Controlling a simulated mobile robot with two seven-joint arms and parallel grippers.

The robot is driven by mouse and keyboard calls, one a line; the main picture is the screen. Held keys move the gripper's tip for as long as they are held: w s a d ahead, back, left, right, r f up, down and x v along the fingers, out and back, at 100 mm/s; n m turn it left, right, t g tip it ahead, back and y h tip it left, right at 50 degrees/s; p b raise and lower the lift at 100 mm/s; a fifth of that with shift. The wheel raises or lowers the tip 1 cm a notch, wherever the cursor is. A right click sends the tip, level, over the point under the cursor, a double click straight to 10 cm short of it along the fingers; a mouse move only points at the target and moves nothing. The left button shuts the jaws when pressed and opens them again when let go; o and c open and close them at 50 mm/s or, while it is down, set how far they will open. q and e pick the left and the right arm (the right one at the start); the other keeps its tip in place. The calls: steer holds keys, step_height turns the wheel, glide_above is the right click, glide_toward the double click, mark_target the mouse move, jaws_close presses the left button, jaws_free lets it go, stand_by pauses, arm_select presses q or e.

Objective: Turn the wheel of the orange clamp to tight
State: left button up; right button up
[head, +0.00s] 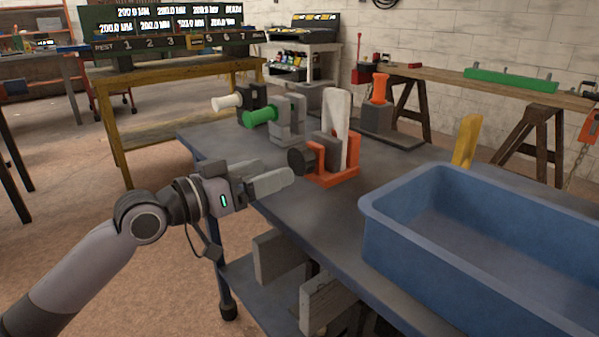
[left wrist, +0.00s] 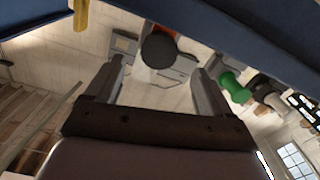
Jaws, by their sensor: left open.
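The orange clamp (head: 335,177) stands on the grey bench, with an upright white board (head: 337,115) at its jaws. Its dark round wheel (head: 298,160) faces left, toward my left arm. My left gripper (head: 286,178) is open and empty, beside the wheel on its near left side and apart from it as far as I can tell. In the left wrist view the dark wheel (left wrist: 158,50) lies ahead of and between the two open fingers (left wrist: 157,78). Most of the clamp's orange body is hidden behind the wheel there. My right gripper is not in view.
A grey clamp with a green handle (head: 260,117) and a black one with a white handle (head: 227,102) stand behind. A large blue bin (head: 400,232) fills the bench's right front. A yellow piece (head: 465,141) stands behind the bin. A display board (head: 165,30) is at the back.

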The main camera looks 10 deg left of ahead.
mark_target(296, 162)
arm_select(q)
steer(key=shift+b+x, duration=0.5)
steer(key=shift+x, duration=2.9)
steer(key=c, duration=1.1)
